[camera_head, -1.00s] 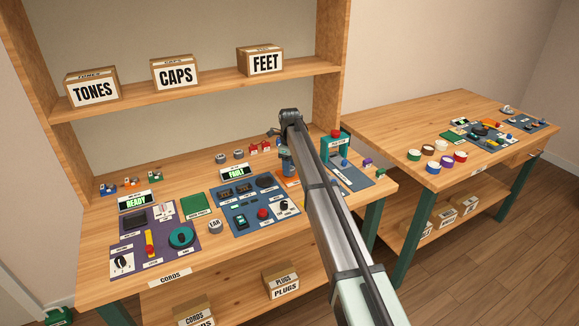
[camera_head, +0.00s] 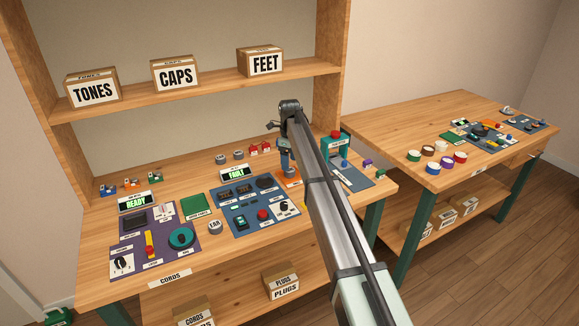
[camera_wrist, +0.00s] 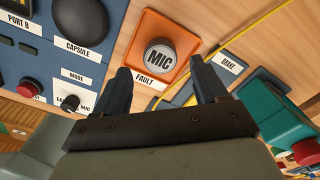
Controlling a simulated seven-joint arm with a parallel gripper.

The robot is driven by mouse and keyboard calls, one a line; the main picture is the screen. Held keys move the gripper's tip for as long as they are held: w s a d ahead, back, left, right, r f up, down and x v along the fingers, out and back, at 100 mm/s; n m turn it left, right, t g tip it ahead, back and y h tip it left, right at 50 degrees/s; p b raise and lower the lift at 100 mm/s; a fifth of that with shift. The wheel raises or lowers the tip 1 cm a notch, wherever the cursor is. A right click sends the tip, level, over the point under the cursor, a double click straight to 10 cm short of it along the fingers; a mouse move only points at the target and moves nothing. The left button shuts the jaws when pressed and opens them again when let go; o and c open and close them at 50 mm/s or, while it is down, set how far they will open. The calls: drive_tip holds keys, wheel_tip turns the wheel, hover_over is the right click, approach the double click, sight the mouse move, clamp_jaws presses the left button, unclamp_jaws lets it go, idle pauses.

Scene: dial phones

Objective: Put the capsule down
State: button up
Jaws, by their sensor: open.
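The capsule, a round silver disc marked MIC (camera_wrist: 158,59), lies on an orange square tray (camera_wrist: 148,32) labelled FAULT in the wrist view. My gripper (camera_wrist: 160,72) is open over it, one dark finger to each side in the picture. I see gaps between the disc and both fingers, and nothing is held. In the head view my gripper (camera_head: 288,170) hangs over the orange tray (camera_head: 293,181), and the capsule cannot be made out there.
A blue panel (camera_wrist: 30,60) with a dark round pad labelled CAPSULE and several controls lies left of the tray. A teal stand (camera_wrist: 262,108) with a red button and a yellow cord (camera_wrist: 235,37) are at its right. Another table (camera_head: 395,130) stands at the right.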

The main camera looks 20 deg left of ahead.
wheel_tip(320, 180, up, 9)
drive_tip(key=shift+f, duration=0.2)
idle(0.4)
